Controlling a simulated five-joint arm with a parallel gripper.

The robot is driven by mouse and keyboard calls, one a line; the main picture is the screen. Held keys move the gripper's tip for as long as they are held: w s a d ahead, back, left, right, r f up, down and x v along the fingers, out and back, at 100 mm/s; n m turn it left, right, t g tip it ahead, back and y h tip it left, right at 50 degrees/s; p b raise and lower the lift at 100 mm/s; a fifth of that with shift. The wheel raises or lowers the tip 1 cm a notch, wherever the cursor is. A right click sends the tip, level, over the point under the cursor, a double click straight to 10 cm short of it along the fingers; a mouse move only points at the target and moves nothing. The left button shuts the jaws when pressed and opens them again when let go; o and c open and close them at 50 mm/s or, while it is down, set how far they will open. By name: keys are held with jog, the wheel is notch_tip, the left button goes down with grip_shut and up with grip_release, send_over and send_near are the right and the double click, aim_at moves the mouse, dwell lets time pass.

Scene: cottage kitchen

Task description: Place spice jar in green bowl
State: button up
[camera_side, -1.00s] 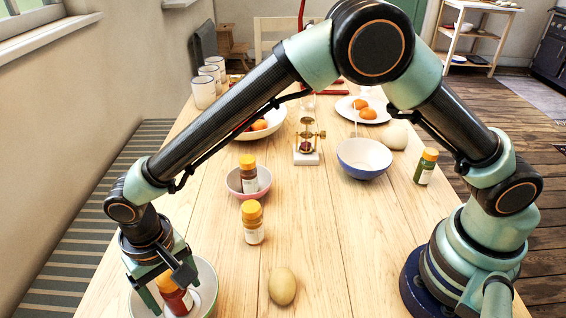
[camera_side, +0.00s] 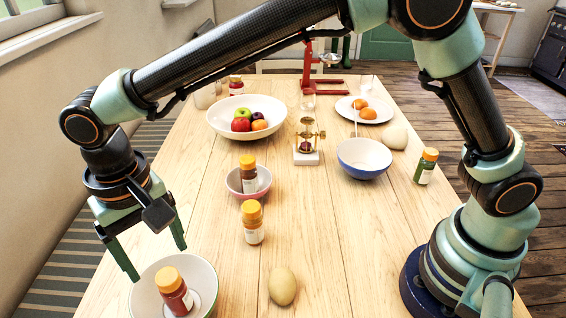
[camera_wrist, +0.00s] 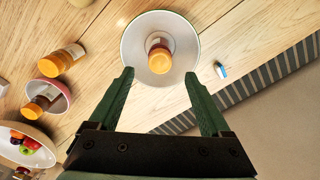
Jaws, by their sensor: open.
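A spice jar with an orange cap and red contents (camera_side: 173,290) stands inside a bowl, white within and pale greenish outside (camera_side: 207,275), at the front left of the table. In the wrist view the jar (camera_wrist: 159,57) sits near the middle of that bowl (camera_wrist: 188,30), seen from above. My gripper (camera_side: 158,263) is open and empty above the bowl, its fingers apart and clear of the jar. In the wrist view my gripper (camera_wrist: 158,73) has one fingertip on each side of the bowl's near part.
A similar jar (camera_side: 253,223) stands on the table, another (camera_side: 248,175) in a pink bowl (camera_side: 233,190). Farther off are a blue bowl (camera_side: 364,172), a green jar (camera_side: 426,166) and a fruit bowl (camera_side: 215,120). An egg-like object (camera_side: 282,286) lies front centre.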

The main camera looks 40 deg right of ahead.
jog(key=shift+w+d+r, duration=0.1)
jog(key=shift+r, duration=0.65)
jog(key=w+d+r+t, duration=0.1)
jog(key=d+r, duration=0.2)
jog(key=d, duration=0.3)
jog(key=w+d+r+t+y, duration=0.1)
jog(key=d+r, duration=0.2)
jog(key=d, duration=0.3)
jog(key=w+d+r, duration=0.1)
jog(key=d+r, duration=0.2)
jog(key=d, duration=0.3)
jog(key=s+d+t, duration=0.1)
jog(key=s+d, duration=0.3)
jog(key=d, duration=0.5)
jog(key=s+d+t+h, duration=0.1)
jog(key=s+d, duration=0.3)
jog(key=d, duration=0.5)
jog(key=shift+f+t, duration=0.2)
jog(key=shift+t, duration=0.6)
